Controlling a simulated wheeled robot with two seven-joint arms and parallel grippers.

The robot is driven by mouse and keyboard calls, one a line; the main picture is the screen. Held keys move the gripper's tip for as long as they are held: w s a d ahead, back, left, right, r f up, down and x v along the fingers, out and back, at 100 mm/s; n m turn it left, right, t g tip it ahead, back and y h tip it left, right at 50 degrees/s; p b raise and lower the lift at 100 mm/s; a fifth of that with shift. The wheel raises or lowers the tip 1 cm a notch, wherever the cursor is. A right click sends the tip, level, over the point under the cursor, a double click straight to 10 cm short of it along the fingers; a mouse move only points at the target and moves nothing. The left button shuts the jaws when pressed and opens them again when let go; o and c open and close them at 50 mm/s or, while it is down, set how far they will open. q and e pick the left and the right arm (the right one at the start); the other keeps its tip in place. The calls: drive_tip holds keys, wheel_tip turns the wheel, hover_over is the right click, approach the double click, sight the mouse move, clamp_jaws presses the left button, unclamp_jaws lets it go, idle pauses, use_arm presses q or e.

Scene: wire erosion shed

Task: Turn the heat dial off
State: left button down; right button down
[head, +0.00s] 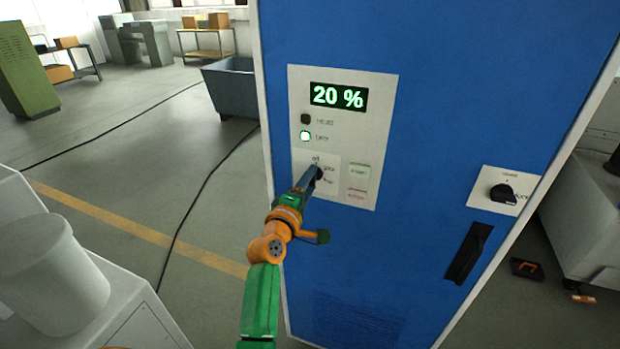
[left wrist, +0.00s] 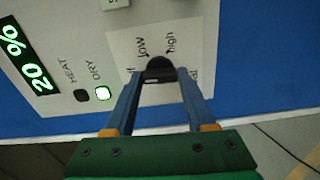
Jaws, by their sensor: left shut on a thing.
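The heat dial (left wrist: 160,63) is a small black knob on a white plate marked with "low" and "high" and partly covered lettering on both sides. In the head view the dial (head: 319,174) is mostly hidden behind my left gripper (head: 311,177). My left gripper (left wrist: 160,77) is shut on the dial, one blue-grey finger on each side of it. I cannot tell which mark the dial points to. The display (head: 338,96) reads 20 %. The HEAT lamp (head: 305,119) is dark and the DRY lamp (head: 305,136) is lit. My right gripper is not in view.
A second black knob (head: 502,193) and a black handle (head: 467,254) are on the right of the blue cabinet (head: 440,110). START and other buttons (head: 359,171) sit close beside the dial. A grey bin (head: 231,88) stands behind. A white bucket (head: 55,280) is at left.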

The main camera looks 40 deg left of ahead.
use_arm(q)
drive_tip(key=shift+n, duration=0.5)
drive_tip(key=shift+c, duration=1.2)
unclamp_jaws()
drive_tip(key=shift+s, duration=0.1)
drive_tip(key=b+v, duration=0.1)
drive_tip(key=v, duration=0.6)
drive_tip(key=shift+a+f, duration=0.1)
drive_tip(key=shift+f, duration=0.05)
